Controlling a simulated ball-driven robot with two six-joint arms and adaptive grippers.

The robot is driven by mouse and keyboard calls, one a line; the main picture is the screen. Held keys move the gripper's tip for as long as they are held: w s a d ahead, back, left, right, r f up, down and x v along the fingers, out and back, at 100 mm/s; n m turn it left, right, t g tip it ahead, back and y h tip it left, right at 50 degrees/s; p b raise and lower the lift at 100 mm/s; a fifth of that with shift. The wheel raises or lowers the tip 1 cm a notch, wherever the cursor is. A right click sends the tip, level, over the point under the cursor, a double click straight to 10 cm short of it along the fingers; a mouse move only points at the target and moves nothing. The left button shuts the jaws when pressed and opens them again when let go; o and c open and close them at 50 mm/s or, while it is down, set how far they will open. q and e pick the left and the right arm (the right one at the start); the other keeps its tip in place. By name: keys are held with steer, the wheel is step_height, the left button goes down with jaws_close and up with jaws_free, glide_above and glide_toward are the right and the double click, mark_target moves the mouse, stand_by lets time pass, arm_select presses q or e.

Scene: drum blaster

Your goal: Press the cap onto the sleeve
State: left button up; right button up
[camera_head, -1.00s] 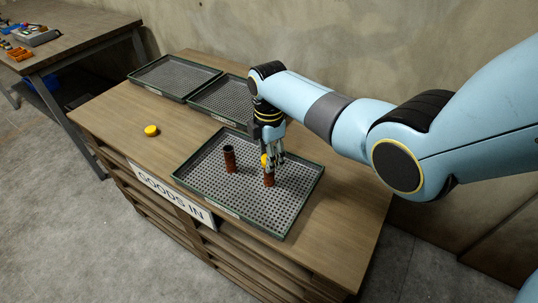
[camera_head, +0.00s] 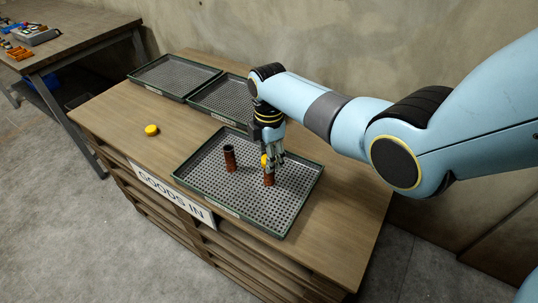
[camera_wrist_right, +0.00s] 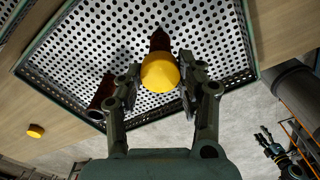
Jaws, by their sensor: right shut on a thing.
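A yellow cap (camera_wrist_right: 160,72) is between the fingers of my right gripper (camera_head: 271,161), which is shut on it. In the head view the cap (camera_head: 264,161) is at the top of a reddish-brown sleeve (camera_head: 269,179) standing in the front tray (camera_head: 250,205). In the wrist view the cap hides the sleeve's top, and part of the sleeve (camera_wrist_right: 159,40) shows beyond it. I cannot tell how far the cap is on. What looks like my left gripper (camera_wrist_right: 271,146) is small at the lower right of the wrist view; its jaws are unclear.
A second sleeve (camera_head: 230,159), with an open dark top, stands upright left of the gripper. A loose yellow cap (camera_head: 151,130) lies on the wooden bench left of the tray. Two empty trays (camera_head: 173,75) (camera_head: 226,98) are at the back.

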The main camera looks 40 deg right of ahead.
stand_by(0.3)
steer(key=o, duration=0.9)
steer(key=shift+o, duration=0.4)
steer(key=o, duration=0.4)
steer(key=shift+f, duration=0.1)
step_height(320, 180, up, 5)
steer(key=p, duration=0.5)
